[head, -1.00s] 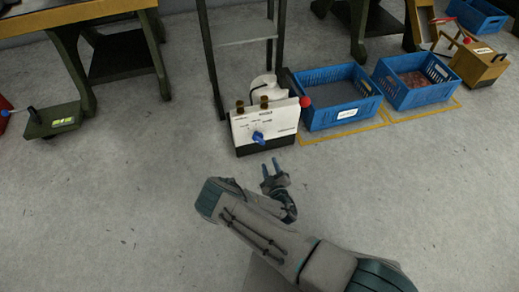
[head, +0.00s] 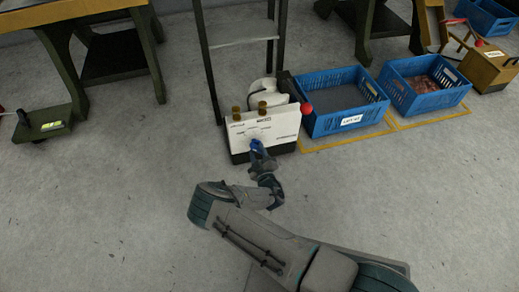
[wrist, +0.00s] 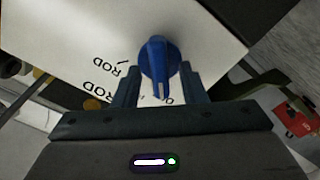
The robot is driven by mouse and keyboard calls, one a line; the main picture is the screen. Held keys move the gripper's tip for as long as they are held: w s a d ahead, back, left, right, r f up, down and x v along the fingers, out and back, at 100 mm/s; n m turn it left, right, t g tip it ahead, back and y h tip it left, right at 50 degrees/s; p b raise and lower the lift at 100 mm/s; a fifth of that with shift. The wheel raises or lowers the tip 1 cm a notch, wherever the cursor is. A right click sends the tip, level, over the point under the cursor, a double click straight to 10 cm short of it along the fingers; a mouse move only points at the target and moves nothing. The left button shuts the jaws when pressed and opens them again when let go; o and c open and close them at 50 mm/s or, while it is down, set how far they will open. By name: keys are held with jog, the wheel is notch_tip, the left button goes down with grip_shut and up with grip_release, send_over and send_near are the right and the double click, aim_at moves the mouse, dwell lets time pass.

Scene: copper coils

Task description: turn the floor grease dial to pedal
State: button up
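The floor grease dial is a blue knob with a raised grip, on the white front panel (head: 277,131) of a low box on the floor. In the wrist view the dial (wrist: 158,62) sits between the two fingers of my gripper (wrist: 160,88), with a visible space on each side near its lower part. My gripper (head: 257,148) is open around the dial and largely hides it in the head view. Printed labels reading "ROD" show on the panel (wrist: 75,40); the other labels are partly hidden by the gripper, and I cannot read "pedal".
A red ball knob (head: 306,108) is at the box's right edge, and brass-coloured caps (head: 262,106) stand on top. Blue crates (head: 350,122) stand to the right inside yellow floor lines. A dark ladder-like frame (head: 204,60) rises behind. The floor in front is clear.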

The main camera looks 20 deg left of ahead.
jog(key=shift+w+a, duration=0.15)
jog(key=shift+w, duration=0.05)
grip_shut()
